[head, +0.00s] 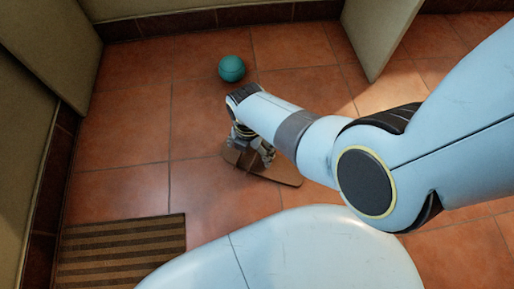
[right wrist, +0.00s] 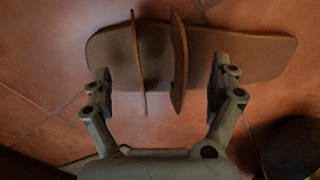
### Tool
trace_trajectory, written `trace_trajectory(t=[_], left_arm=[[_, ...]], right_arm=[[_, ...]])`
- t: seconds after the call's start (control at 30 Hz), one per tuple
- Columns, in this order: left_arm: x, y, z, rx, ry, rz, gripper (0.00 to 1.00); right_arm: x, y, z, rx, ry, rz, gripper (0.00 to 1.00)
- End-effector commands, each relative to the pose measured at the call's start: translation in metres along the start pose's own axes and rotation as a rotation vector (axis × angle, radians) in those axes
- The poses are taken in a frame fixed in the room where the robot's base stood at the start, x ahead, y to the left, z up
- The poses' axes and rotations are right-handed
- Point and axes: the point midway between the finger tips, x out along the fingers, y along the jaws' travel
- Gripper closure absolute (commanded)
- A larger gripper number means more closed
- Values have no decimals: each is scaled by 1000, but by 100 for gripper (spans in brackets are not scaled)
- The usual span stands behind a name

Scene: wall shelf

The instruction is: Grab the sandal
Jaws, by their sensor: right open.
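The brown sandal (head: 284,174) lies on the tiled floor, partly hidden under my right gripper (head: 256,153) in the head view. In the right wrist view, the sandal's flat sole (right wrist: 250,55) runs across the upper part of the picture. Two thin upright strap pieces stand up from it. My right gripper (right wrist: 163,84) is open, with one finger to each side of the straps. A gap shows between each finger and the straps; I see no grip on them. My left gripper is not in view.
A teal ball (head: 231,68) lies on the floor beyond my right gripper. A striped brown mat (head: 122,252) lies at the lower left. Pale panels (head: 381,35) stand at the back right and along the left. The tiles left of the sandal are clear.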

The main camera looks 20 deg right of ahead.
Motion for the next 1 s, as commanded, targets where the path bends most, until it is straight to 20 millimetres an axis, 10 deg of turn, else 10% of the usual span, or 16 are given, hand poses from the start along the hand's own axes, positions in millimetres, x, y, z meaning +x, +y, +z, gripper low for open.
trace_trajectory(t=[0.57, 1.0], left_arm=[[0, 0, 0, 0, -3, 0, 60], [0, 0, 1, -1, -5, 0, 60]], right_arm=[[0, 0, 0, 0, 0, 0, 72], [-1, 0, 0, 0, 0, 1, 74]])
